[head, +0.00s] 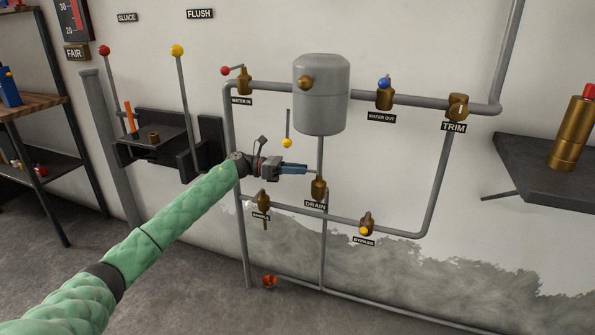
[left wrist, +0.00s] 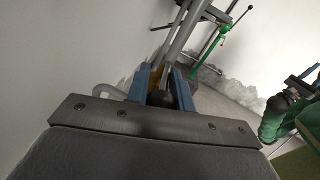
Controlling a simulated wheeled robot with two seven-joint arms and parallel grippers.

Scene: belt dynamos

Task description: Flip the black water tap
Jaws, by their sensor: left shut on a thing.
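My left gripper (head: 292,169) is at the brass drain valve (head: 319,187), just above the DRAIN label. In the left wrist view, its blue fingers (left wrist: 166,88) are shut on a dark round knob (left wrist: 183,97), which I take to be the black tap's handle end.
A grey tank (head: 321,95) hangs above. Other taps have a red (head: 225,71), a blue (head: 383,83), a yellow (head: 363,231) and a white knob (head: 246,204). A yellow-ended hanging rod (head: 287,142) is close above my gripper. A dark shelf (head: 545,165) stands right.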

